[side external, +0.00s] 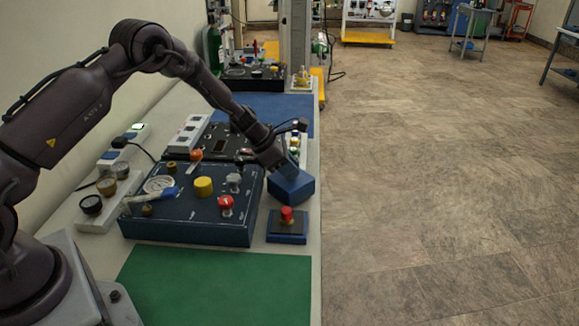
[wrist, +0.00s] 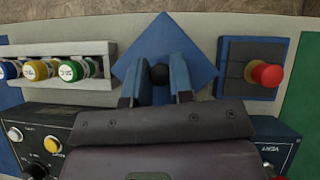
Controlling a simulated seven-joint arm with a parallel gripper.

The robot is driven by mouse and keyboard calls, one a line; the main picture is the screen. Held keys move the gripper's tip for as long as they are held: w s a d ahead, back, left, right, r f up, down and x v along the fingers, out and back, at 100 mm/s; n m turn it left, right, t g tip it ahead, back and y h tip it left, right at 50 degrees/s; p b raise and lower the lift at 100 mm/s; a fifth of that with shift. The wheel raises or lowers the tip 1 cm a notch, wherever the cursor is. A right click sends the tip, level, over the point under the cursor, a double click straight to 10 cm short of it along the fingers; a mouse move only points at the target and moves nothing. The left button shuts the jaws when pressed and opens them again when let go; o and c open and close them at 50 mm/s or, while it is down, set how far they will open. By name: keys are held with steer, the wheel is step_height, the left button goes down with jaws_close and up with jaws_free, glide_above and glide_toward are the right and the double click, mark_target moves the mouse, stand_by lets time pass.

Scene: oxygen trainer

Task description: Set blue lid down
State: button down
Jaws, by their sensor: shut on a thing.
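The blue lid (side external: 292,188) is a square, box-like piece near the right edge of the bench in the side view. The wrist view shows its flat blue top (wrist: 161,38), turned like a diamond, with a black knob (wrist: 159,75). My gripper (side external: 281,170) is right above the lid. In the wrist view my gripper (wrist: 157,82) has its two blue fingers on either side of the knob, shut on it. The lid's underside is hidden, and I cannot tell whether it touches the bench.
A red button on a blue base (side external: 287,226) stands just in front of the lid. A rack of colour-capped vials (wrist: 62,68) is on its other side. The dark-blue control panel (side external: 190,222) is to the left. The green mat (side external: 215,288) is bare.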

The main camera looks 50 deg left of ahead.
steer(key=shift+f, duration=0.6)
steer(key=c, duration=0.9)
jaws_free()
steer(key=v, duration=1.3)
